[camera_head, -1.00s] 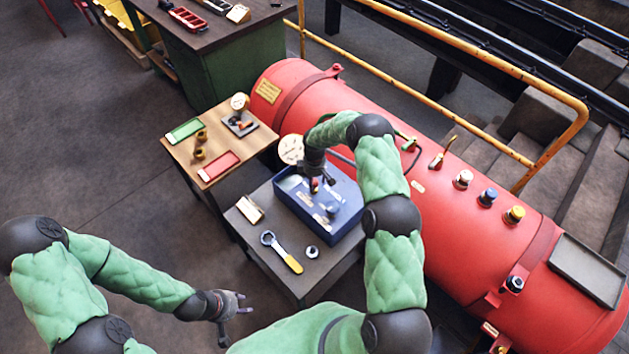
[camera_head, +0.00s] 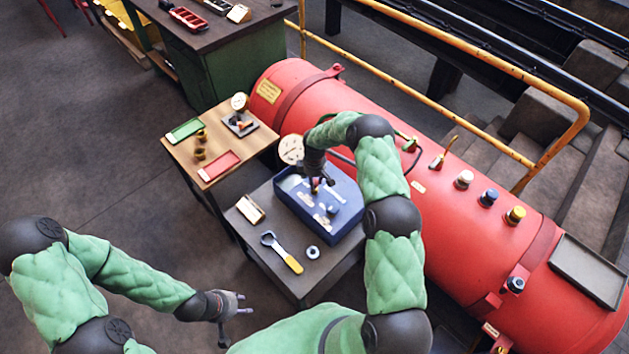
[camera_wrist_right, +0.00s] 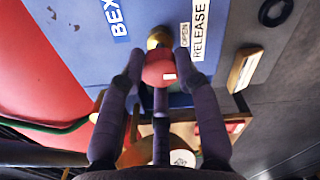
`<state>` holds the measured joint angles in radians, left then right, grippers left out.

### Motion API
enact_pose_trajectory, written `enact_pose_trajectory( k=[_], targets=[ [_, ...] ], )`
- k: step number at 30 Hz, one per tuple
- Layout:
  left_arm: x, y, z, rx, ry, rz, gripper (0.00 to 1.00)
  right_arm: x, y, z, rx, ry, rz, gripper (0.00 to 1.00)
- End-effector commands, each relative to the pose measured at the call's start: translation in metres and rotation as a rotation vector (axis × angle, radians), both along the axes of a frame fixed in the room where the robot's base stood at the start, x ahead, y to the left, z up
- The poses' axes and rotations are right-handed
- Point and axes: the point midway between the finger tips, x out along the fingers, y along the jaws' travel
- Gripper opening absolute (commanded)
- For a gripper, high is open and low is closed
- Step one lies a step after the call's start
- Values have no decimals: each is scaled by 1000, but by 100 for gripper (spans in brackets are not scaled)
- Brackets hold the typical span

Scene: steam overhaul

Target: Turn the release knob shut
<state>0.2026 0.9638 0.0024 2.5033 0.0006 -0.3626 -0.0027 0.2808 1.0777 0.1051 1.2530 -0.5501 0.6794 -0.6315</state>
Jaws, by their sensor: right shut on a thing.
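The release knob (camera_wrist_right: 159,70) is red with a small white mark, on a brass stem beside the "OPEN" and "RELEASE" labels in the right wrist view. It sits on a blue panel box (camera_head: 345,228) on the small dark table. My right gripper (camera_wrist_right: 157,75) reaches down over the box with its fingers around the knob, shut on it. The right gripper also shows in the head view (camera_head: 316,187), where it mostly hides the knob. My left gripper (camera_head: 236,306) is empty, its fingers spread, low over the floor left of the table.
A yellow-handled wrench (camera_head: 282,254), a nut (camera_head: 312,252) and a brass-coloured block (camera_head: 250,209) lie on the table beside the box. A large red boiler (camera_head: 450,215) with several valves stands close on the right. A wooden table (camera_head: 185,153) with trays stands behind.

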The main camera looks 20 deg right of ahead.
Motion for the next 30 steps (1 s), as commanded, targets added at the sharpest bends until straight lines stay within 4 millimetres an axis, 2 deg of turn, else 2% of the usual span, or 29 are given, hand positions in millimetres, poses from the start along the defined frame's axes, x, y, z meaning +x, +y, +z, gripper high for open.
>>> enact_pose_trajectory(
  k=[14, 30],
  targets=[
    [0, 0, -13, 0, 0, 0, 40, -2, -1, -3, -2, 6, -107, 0],
    [0, 0, -55, 0, 0, 0, 40, -4, -1, -5, -3, 8, -585, 0]
  ],
)
